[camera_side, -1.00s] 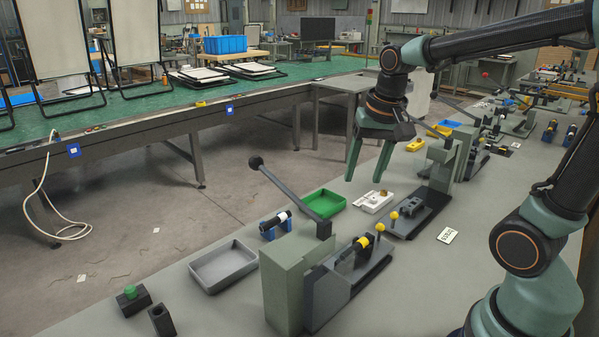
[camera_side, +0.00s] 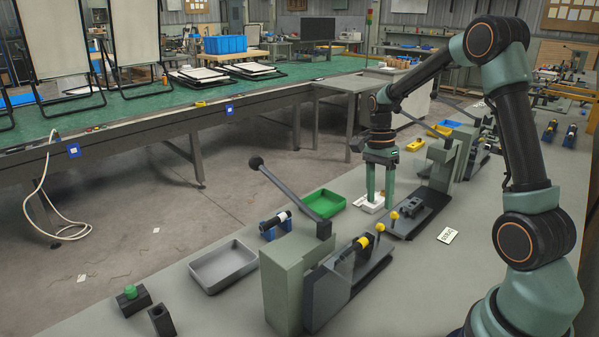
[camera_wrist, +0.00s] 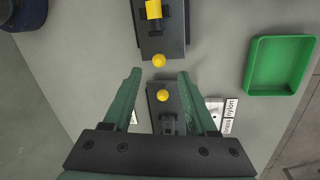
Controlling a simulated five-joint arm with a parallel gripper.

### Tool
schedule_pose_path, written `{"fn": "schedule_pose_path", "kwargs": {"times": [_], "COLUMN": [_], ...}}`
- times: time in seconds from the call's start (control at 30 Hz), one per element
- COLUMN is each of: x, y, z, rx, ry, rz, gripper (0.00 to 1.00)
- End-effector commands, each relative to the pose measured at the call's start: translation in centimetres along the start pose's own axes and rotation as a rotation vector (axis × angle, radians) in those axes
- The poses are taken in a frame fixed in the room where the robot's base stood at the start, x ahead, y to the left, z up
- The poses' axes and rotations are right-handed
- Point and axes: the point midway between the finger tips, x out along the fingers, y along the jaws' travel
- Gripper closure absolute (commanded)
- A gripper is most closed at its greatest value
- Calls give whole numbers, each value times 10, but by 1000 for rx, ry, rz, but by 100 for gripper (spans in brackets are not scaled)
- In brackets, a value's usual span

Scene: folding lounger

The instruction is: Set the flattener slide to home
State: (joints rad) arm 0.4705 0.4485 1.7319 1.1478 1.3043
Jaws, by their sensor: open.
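Two dark slide units with yellow ball knobs stand on the bench. The nearer unit (camera_side: 345,285) carries a yellow-banded part (camera_side: 362,241) and a knob (camera_side: 380,228). The farther unit (camera_side: 432,200) has a grey block (camera_side: 411,205) and a knob (camera_side: 394,216). No marking shows which is the flattener. My gripper (camera_side: 380,205) points down, open and empty. In the wrist view, the farther unit's knob (camera_wrist: 163,96) appears between its fingers (camera_wrist: 160,74), and the other knob (camera_wrist: 158,61) lies just beyond the tips. No contact shows; height above the knob is unclear.
A grey press with a long black-knobbed lever (camera_side: 290,190) stands nearer. A label card (camera_side: 447,235) lies on clear bench.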

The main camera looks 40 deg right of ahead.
Motion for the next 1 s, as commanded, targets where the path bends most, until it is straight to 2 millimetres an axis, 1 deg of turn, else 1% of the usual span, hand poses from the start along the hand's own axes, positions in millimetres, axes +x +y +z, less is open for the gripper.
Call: {"fn": "schedule_pose_path", "kwargs": {"times": [0.03, 0.2, 0.4, 0.6, 0.9, 0.97, 1.0], "x": [11, 44, 74, 87, 89, 89, 88], "y": [1, 2, 2, 2, 2, 2, 2], "z": [0, -2, -3, -4, -4, -4, -4], "rx": [0, -1, -2, -2, -3, -3, -3], "ry": [-2, -2, -2, -2, -2, -2, -2], "rz": [5, 4, 1, 0, -2, -2, -2], "gripper": [42, 42, 42, 42, 42, 65, 80]}}
